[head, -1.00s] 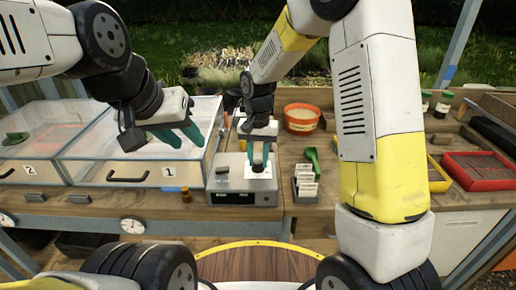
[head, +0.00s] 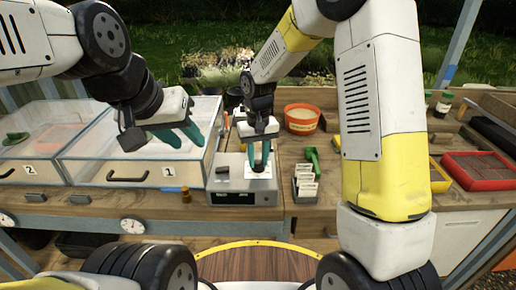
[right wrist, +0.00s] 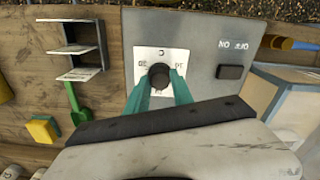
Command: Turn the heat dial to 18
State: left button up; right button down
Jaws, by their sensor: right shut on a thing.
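The heat dial is a round black knob (right wrist: 158,75) on a white plate with small markings, on top of a grey control box (head: 222,190). The markings are too small to read, so I cannot tell its setting. My right gripper (right wrist: 159,85) is shut on the dial, with one teal finger on each side of it. My left gripper (head: 180,140) is open and empty, above the glass-topped frame marked 1 (head: 125,173).
A dark button (right wrist: 230,72) sits beside the dial plate. A rack of white labels (head: 305,188) and a green scoop (head: 313,158) are right of the box. An orange tub (head: 301,125) stands behind. A second frame marked 2 (head: 25,172) is at left.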

aim_at(258, 162)
jog(key=c, duration=1.1)
grip_release()
notch_tip(258, 162, up, 7)
jog(key=shift+f, duration=0.1)
jog(key=shift+r, duration=0.5)
jog(key=shift+d+r, duration=0.1)
jog(key=shift+r, duration=0.05)
jog(key=s+d+r+m+t+y, duration=0.1)
jog(key=s+d+r+t, duration=0.1)
jog(key=s+d+r, duration=0.65)
jog(key=s+d+r+m+t, duration=0.1)
jog(key=s+d+r+t, duration=0.1)
jog(key=s, duration=0.3)
jog(key=s+d+r+t+y, duration=0.1)
jog(key=s+d+t, duration=0.1)
jog(key=s, duration=0.4)
jog(key=shift+s+d+r+m, duration=0.2)
jog(key=shift+d+r+m, duration=0.2)
jog(key=shift+d, duration=0.3)
